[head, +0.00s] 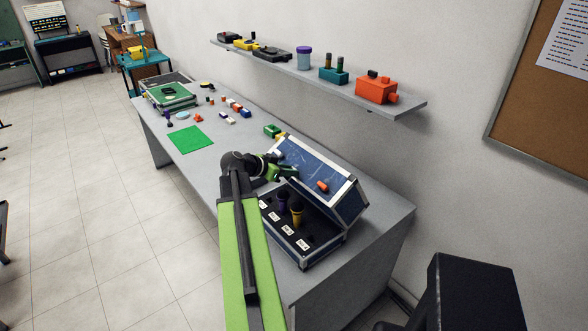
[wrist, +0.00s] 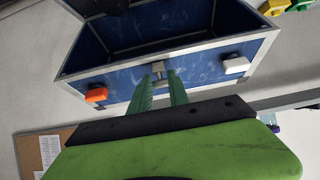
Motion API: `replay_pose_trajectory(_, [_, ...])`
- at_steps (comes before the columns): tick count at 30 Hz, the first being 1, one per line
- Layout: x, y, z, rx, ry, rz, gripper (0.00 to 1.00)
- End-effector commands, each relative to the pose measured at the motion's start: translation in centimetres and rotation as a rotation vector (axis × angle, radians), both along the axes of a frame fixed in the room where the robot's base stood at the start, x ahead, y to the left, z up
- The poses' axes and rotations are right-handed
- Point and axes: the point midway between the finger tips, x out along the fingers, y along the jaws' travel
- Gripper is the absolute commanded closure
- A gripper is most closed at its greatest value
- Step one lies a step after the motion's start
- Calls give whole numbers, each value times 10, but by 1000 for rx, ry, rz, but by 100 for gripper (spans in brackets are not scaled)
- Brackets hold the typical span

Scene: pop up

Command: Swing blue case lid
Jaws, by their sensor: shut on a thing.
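The blue case (head: 325,250) with metal-edged trim stands at the near end of the grey bench. Its blue lid (head: 312,165) is raised and tilted back toward the wall, so the inside shows. My gripper (head: 290,173) is at the front of the lid. In the wrist view, the lid (wrist: 200,65) fills the upper part, and the green fingers of my gripper (wrist: 162,85) are shut on the metal latch (wrist: 158,70) at its middle. An orange piece (wrist: 96,94) and a white piece (wrist: 236,65) sit on the lid's face either side of the latch.
Purple and yellow-handled items (head: 297,212) stand in the case's dark insert. A green mat (head: 190,139), small blocks and a green case (head: 170,97) lie farther along the bench. A shelf (head: 330,80) with several items hangs above. A black box (head: 470,290) stands at lower right.

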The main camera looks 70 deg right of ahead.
Motion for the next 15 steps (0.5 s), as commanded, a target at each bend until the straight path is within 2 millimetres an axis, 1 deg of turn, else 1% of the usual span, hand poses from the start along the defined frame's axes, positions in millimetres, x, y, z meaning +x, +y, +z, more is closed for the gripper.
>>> replay_pose_trajectory(1, [3,4,-3,0,-1,2,100])
replay_pose_trajectory(4, [4,7,-3,0,0,1,100])
replay_pose_trajectory(12, [5,7,-2,-1,0,1,100])
replay_pose_trajectory(15, [6,9,-5,-1,1,1,100])
